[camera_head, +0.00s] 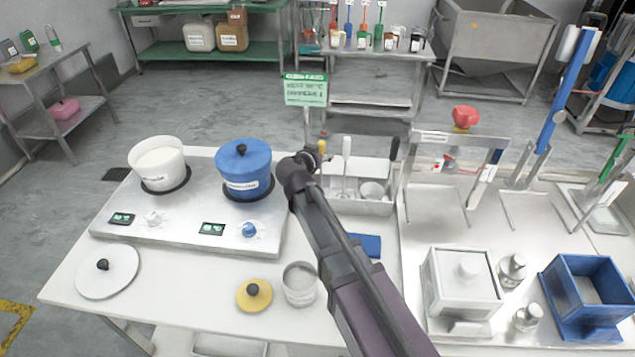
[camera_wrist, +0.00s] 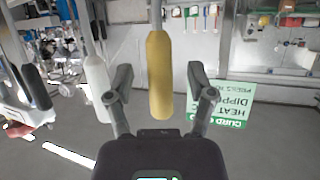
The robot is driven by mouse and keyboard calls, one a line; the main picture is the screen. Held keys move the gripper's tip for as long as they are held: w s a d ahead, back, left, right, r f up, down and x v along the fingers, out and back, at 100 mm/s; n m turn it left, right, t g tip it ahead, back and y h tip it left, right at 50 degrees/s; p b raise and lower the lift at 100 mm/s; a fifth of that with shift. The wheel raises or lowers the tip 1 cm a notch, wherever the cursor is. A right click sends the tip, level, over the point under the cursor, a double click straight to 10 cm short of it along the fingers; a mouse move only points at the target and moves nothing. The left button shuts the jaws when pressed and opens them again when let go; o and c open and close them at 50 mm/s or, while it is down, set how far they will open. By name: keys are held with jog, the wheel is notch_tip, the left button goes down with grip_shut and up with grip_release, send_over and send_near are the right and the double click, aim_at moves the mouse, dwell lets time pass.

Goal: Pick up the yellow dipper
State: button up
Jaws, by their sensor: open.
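The yellow dipper shows in the wrist view as an upright yellow handle (camera_wrist: 160,75). It stands between the two fingers of my gripper (camera_wrist: 159,86), which are open with a gap on each side. In the head view only a little of the yellow handle (camera_head: 322,147) shows, just behind my gripper (camera_head: 300,163). My arm hides what is below. The dipper's lower end cannot be made out.
A white handle (camera_wrist: 97,85) and a black handle (camera_wrist: 37,88) stand left of the yellow one in the wrist view. A metal holder (camera_head: 375,207) is beside my arm. A blue pot (camera_head: 243,172) and white pot (camera_head: 158,165) sit left. A green sign (camera_head: 306,92) stands behind.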

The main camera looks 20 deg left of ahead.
jog(key=shift+w, duration=0.15)
dwell(0.4)
grip_shut()
